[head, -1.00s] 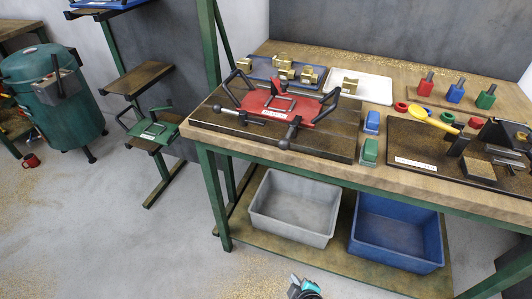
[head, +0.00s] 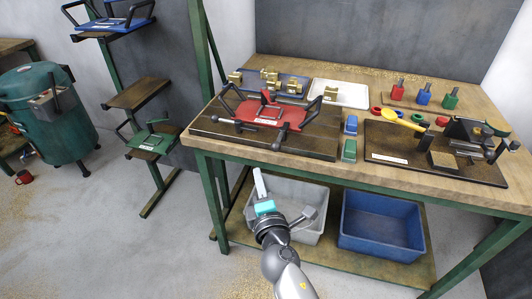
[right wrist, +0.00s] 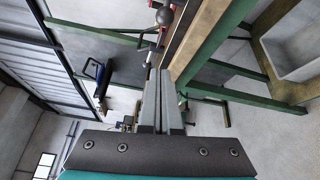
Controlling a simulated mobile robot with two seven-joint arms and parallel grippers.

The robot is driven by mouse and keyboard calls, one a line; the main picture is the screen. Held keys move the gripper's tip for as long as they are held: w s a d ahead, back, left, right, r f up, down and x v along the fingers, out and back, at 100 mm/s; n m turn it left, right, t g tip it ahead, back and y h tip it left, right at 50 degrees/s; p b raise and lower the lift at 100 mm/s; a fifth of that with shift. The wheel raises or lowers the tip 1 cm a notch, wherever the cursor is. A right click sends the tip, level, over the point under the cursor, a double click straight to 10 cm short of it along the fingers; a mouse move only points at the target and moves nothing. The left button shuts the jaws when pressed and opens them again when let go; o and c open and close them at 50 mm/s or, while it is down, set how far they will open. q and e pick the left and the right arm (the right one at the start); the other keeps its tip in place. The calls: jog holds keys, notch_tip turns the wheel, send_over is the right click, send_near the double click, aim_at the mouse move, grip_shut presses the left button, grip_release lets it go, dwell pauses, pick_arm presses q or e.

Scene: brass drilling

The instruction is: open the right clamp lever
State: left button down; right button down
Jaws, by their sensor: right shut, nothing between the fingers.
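A red fixture plate (head: 270,115) with black side handles sits on a dark board (head: 205,124) on the workbench. One clamp lever with a dark ball end is at the plate's left side (head: 226,121). The right clamp lever (head: 281,138) is at its front right, its ball end toward the bench's front edge. My right gripper (head: 259,184) is in front of the bench, below the top's front edge, apart from both levers. It is shut and empty. In the right wrist view its closed fingers (right wrist: 162,78) point toward a dark ball (right wrist: 164,16) by the bench edge. My left gripper is not seen.
A grey bin (head: 318,188) and a blue bin (head: 382,222) stand on the lower shelf, near my right arm. Brass parts (head: 268,78), a white tray (head: 345,95) and a vise board (head: 385,143) occupy the benchtop. A green bench leg (head: 210,195) stands left.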

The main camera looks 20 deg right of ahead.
aim_at(281, 136)
jog(key=w+d+b, duration=0.1)
jog(key=w, duration=0.9)
jog(key=d, duration=0.1)
jog(key=s+d+p, duration=0.1)
jog(key=d+p, duration=0.1)
jog(key=shift+s+d, duration=0.3)
jog(key=shift+s, duration=0.05)
